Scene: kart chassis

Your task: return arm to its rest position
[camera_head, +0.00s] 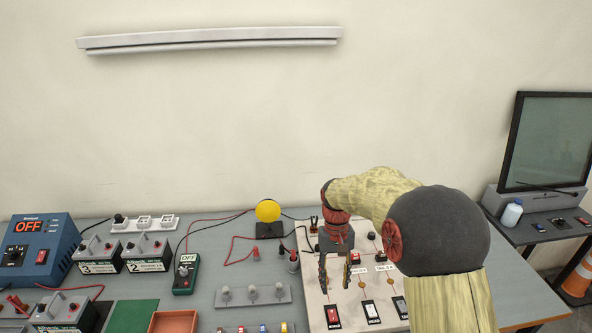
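My arm reaches in from the lower right and bends at a dark round joint. My gripper (335,280) hangs fingers down over a pale switch panel (316,290) on the workbench. Its two dark fingers are apart, with nothing seen between them. The panel has several rocker switches along its front edge, including one switch (332,317) just below the fingers. I cannot tell whether the fingertips touch the panel. My arm hides the right part of the panel.
A blue power unit (40,252) reading OFF, several black batteries (148,253) and a green OFF meter (186,274) stand at left. At right are a side table with a monitor (548,140), a bottle (511,213) and an orange cone (578,280).

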